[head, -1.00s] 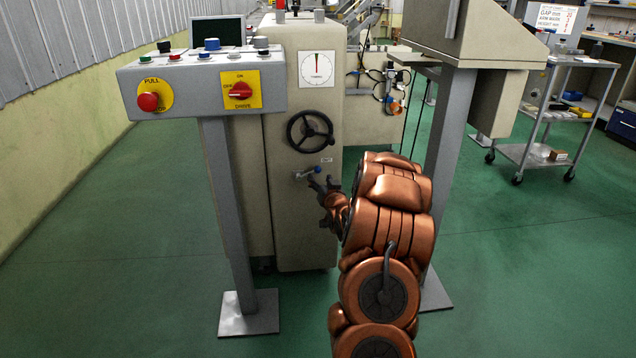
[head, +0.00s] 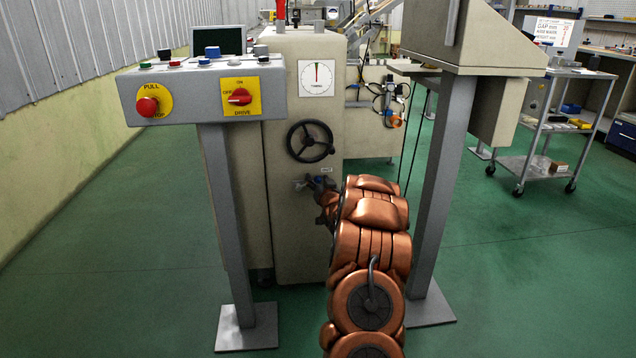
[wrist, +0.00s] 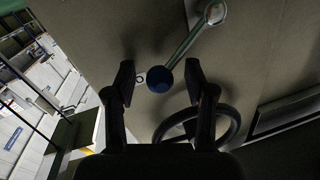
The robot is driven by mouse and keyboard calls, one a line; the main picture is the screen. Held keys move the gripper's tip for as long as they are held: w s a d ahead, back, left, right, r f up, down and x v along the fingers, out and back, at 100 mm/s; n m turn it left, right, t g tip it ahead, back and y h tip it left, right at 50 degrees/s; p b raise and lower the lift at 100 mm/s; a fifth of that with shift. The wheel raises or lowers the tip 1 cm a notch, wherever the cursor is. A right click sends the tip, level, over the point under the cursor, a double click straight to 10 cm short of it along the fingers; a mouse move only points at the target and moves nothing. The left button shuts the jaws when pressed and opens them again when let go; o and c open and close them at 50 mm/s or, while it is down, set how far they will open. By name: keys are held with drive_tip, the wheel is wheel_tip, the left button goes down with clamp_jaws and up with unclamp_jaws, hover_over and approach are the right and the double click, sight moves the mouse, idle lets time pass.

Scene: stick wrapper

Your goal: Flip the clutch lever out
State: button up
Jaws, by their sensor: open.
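The clutch lever (wrist: 187,44) is a thin metal rod with a round pivot (wrist: 214,13) on the beige machine face and a blue ball knob (wrist: 159,82) at its free end. In the head view the lever (head: 299,184) sits below the handwheel, its knob end mostly covered by my gripper. My gripper (wrist: 159,75) is open, its two dark fingers on either side of the knob in the wrist view. Gaps show between knob and fingers, so it is not gripped. In the head view my gripper (head: 320,188) is at the lever's right end.
A black handwheel (head: 310,141) is just above the lever; its rim (wrist: 236,125) also shows in the wrist view. A control panel (head: 200,95) on a grey post stands at front left. Another grey post (head: 440,180) stands right of my arm. Green floor is open at left.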

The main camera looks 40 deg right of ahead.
drive_tip(key=shift+w, duration=0.2)
drive_tip(key=shift+c, duration=0.3)
clamp_jaws()
drive_tip(key=shift+f, duration=0.1)
